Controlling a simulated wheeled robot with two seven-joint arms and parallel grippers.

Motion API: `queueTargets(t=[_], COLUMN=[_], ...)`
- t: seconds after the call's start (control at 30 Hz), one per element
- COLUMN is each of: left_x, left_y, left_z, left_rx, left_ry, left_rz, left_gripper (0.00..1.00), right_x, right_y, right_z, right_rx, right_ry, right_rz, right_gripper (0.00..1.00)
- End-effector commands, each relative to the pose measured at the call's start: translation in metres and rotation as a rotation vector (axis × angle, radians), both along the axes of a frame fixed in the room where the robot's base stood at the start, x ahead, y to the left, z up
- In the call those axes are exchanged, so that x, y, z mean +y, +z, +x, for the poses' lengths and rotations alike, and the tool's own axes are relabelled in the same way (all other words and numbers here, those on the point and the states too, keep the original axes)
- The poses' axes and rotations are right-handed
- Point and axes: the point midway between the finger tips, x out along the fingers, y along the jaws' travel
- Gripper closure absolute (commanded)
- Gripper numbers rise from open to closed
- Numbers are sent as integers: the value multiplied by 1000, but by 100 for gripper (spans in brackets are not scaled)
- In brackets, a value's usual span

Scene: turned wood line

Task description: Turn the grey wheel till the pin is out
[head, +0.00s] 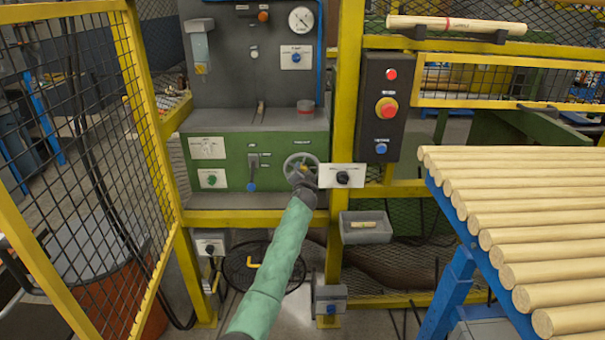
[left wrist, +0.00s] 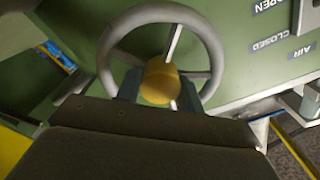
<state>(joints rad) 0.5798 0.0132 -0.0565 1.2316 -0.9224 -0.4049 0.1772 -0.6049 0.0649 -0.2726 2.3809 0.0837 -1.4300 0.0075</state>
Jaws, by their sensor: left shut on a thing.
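The grey wheel (head: 300,158) is on the green front panel of the machine. In the left wrist view its rim (left wrist: 160,13) and spokes are seen close up, with a yellow-orange knob (left wrist: 160,82) in front of them. My left gripper (head: 301,178) is at the lower part of the wheel. In the left wrist view its fingers (left wrist: 160,92) stand on both sides of the knob and are shut on it. I cannot make out the pin in either view. My right gripper is in neither view.
A switch plate (head: 342,177) is just right of the wheel, and a lever (head: 252,175) is to its left. A yellow post (head: 344,90) stands right of the machine. A mesh fence (head: 90,120) is at left, a rack of wooden rods (head: 530,200) at right.

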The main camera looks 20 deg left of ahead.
Motion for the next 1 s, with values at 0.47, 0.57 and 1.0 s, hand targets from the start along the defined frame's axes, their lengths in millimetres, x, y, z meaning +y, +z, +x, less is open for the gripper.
queueTargets(t=[0.47,0.57,1.0], left_x=[0,0,1], left_y=[0,0,1], left_z=[0,0,0], left_rx=[125,152,268], left_ry=[0,1,1], left_rz=[435,527,929], left_gripper=[100,100,100], right_x=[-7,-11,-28], right_y=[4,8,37], right_z=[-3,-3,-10], right_rx=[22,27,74], right_ry=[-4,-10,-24], right_rz=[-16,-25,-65], right_gripper=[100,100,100])
